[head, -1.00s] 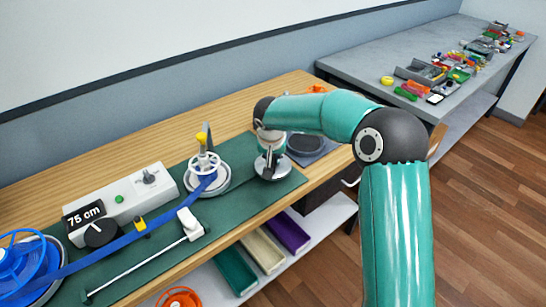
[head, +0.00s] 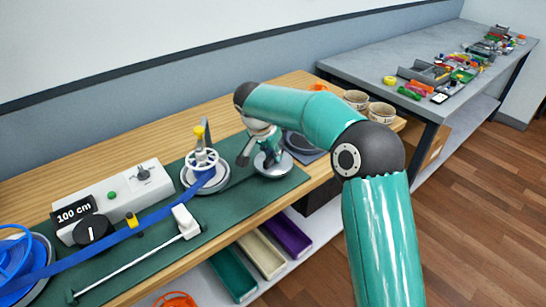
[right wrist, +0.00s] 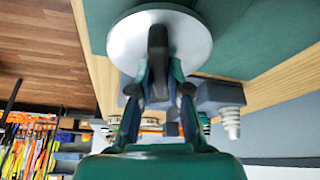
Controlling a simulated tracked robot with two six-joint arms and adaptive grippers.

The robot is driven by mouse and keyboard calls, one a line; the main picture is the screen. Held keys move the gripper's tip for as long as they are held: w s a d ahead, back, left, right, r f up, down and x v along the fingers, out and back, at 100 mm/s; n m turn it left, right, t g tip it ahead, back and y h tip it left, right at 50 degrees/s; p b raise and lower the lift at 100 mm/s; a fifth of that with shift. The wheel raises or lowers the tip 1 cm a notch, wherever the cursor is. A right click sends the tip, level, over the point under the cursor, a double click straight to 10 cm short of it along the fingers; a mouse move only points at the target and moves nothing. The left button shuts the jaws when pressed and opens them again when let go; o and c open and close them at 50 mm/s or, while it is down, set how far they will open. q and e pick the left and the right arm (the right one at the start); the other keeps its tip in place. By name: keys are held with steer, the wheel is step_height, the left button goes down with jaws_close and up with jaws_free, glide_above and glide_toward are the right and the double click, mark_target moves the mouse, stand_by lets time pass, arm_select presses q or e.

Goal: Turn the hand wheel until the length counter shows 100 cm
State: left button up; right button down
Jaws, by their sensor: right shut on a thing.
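The length counter (head: 74,212) on the grey-white box reads 100 cm. The hand wheel (head: 272,165) is a silver disc at the right end of the green mat; it also shows in the right wrist view (right wrist: 190,40). My right gripper (head: 266,148) is above the disc, shut on its dark upright handle (right wrist: 158,45). The fingers partly hide the handle. A blue strap (head: 110,237) runs from the blue reel (head: 12,262) at the left to the white-spoked reel (head: 203,160). My left gripper is not in view.
A white slider on a rod (head: 186,222) lies along the mat's front. Two small cups (head: 381,112) stand at the bench's right end. Coloured bins (head: 260,252) sit on the shelf below. A grey table (head: 400,58) with many small parts stands at the right.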

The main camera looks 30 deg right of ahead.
steer(key=c, duration=1.1)
jaws_free()
steer(key=v, duration=1.2)
